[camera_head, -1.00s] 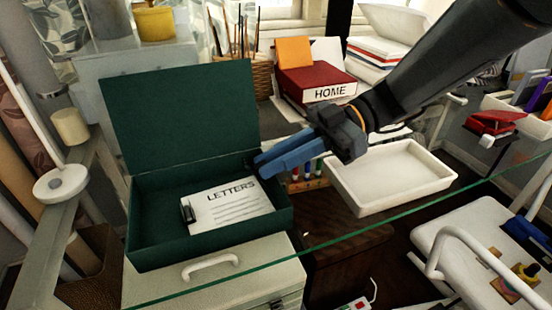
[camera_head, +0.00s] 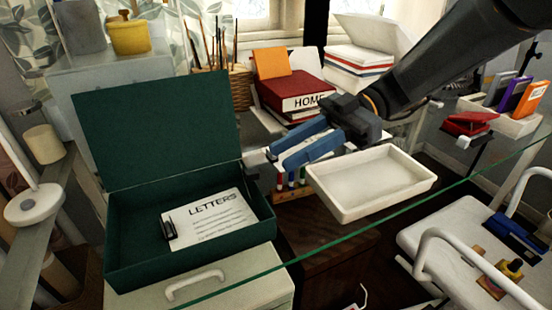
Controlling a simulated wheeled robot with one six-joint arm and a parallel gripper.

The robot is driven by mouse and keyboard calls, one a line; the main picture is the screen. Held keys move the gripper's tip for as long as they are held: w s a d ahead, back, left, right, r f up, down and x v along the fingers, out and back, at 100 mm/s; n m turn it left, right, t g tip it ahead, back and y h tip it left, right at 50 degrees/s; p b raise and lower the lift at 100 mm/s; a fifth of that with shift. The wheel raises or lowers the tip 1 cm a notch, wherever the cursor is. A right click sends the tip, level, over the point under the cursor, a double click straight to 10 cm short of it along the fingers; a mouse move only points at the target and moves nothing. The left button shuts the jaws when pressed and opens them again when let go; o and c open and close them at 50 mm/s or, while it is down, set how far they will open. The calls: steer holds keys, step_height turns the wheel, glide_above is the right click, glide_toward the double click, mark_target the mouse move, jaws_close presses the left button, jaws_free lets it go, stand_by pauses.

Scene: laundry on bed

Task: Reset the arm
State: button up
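My gripper (camera_head: 280,158) is at the centre of the head view, on the end of my dark arm, which comes in from the upper right. Its two blue fingers point left and stand apart, with nothing seen between them. The gripper shows to the right of the open green box (camera_head: 262,212), above a small rack of coloured markers (camera_head: 291,181) and just beyond the white tray (camera_head: 332,203). Inside the box lies a white "LETTERS" sheet (camera_head: 212,222) with a dark clip at its left edge.
A red "HOME" box (camera_head: 290,90) with an orange block (camera_head: 271,63) on it stands behind the gripper. The white tray looks empty. A glass edge (camera_head: 375,223) crosses the front. A red stapler-like object (camera_head: 470,122) lies at right. A white cart (camera_head: 440,230) stands lower right.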

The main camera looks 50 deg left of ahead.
steer(key=shift+w+d, duration=0.1)
steer(key=shift+w, duration=0.15)
stand_by(0.4)
steer(key=w+d+m+t, duration=0.1)
steer(key=d+m, duration=0.1)
steer(key=d, duration=0.1)
steer(key=w+d+m+t, duration=0.2)
steer(key=d+m, duration=0.1)
steer(key=w+d+m+t, duration=0.1)
steer(key=w+d+m, duration=0.1)
steer(key=d+m, duration=0.1)
steer(key=shift+w+d+f+t+y, duration=0.1)
steer(key=shift+d+f+t+y, duration=0.2)
steer(key=shift+d+f+t, duration=0.1)
steer(key=d+f+m+t+h, duration=0.1)
steer(key=d+f+m+t, duration=0.2)
steer(key=d+m, duration=0.7)
steer(key=d+f+m+t+h, duration=0.25)
steer(key=d+m, duration=0.25)
steer(key=d, duration=0.9)
steer(key=d+f+m+t+h, duration=0.1)
steer(key=d+f+m+t, duration=0.25)
steer(key=d+m, duration=0.6)
steer(key=d+r+p, duration=0.7)
steer(key=d+p, duration=0.1)
steer(key=p, duration=0.5)
steer(key=shift+r, duration=0.15)
steer(key=shift+w+m, duration=0.1)
steer(key=shift+m, duration=0.15)
